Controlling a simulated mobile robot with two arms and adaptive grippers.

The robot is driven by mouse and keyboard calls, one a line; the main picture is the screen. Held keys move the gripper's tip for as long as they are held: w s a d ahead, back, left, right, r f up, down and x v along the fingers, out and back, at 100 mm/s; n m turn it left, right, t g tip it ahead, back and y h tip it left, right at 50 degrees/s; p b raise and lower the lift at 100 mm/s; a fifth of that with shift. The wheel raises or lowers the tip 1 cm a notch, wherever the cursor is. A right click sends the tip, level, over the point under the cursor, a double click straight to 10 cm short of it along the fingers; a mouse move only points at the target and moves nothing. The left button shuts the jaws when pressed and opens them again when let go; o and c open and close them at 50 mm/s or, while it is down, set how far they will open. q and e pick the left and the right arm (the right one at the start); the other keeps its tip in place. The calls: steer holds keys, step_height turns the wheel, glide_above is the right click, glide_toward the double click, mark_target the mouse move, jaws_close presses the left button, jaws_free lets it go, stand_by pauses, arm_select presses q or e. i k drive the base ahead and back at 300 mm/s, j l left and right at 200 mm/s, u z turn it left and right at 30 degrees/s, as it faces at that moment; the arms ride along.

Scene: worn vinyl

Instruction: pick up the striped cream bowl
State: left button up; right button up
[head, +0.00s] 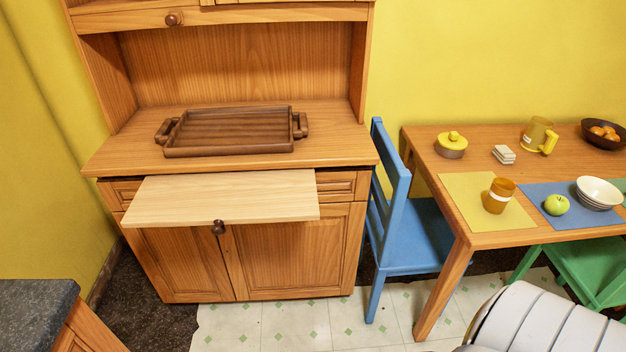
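The striped cream bowl (598,193) is a white-cream bowl with dark stripes, upright on the blue placemat (570,220) at the right of the wooden table (480,180). A green apple (556,204) sits just left of it on the same mat. Neither of my grippers shows in the head view.
An amber cup (498,196) stands on a yellow placemat (461,204). Behind are a yellow lidded pot (451,145), a mug (537,134) and a dark fruit bowl (603,135). Blue (397,215) and green (585,270) chairs flank the table. A pull-out board (220,197) juts from the hutch.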

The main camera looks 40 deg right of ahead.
mark_target(593, 193)
steer(key=z, duration=2.85)
